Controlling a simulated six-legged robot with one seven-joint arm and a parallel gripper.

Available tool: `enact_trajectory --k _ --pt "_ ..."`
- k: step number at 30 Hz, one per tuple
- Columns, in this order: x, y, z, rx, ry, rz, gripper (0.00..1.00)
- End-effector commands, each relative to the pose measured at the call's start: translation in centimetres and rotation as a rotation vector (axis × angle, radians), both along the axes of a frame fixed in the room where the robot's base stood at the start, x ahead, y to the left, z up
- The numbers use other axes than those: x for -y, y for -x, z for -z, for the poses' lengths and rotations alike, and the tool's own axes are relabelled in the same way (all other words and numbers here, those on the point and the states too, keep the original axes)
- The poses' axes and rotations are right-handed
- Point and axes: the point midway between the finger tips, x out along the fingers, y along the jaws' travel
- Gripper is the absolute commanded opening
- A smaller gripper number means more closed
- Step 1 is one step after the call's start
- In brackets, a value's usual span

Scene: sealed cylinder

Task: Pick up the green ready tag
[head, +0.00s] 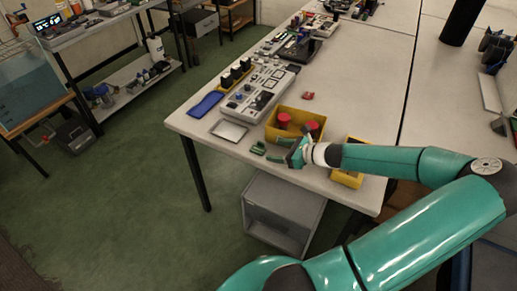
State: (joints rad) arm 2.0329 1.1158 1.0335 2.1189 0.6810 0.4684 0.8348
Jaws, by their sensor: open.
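A small dark green piece (258,148), which looks like the green tag, lies on the white table near its front edge. My gripper (281,150), with green fingers, is just to the right of it, low over the table. The fingers are open, and the green piece appears to lie beyond their tips, not between them. At this size I cannot tell whether a fingertip touches it or the table.
A yellow bin (296,116) with red-topped items stands right behind my gripper. A second yellow bin (347,178) is partly hidden by my arm. A silver tray (229,130), blue item (206,105) and grey control panel (262,90) lie to the left and behind.

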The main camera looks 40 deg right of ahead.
Motion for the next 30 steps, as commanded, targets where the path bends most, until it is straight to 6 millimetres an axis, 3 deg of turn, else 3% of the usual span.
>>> enact_trajectory --k 10,19,26,30 --pt "-1.3 -4.1 2.0 0.002 -0.001 -0.004 0.67" --pt "-1.4 -4.6 2.2 0.0 0.001 -0.004 0.67" --pt "-1.4 -4.5 2.2 0.0 0.0 -0.003 0.21" --pt "-1.4 -4.5 2.2 0.0 0.0 -0.003 0.19"
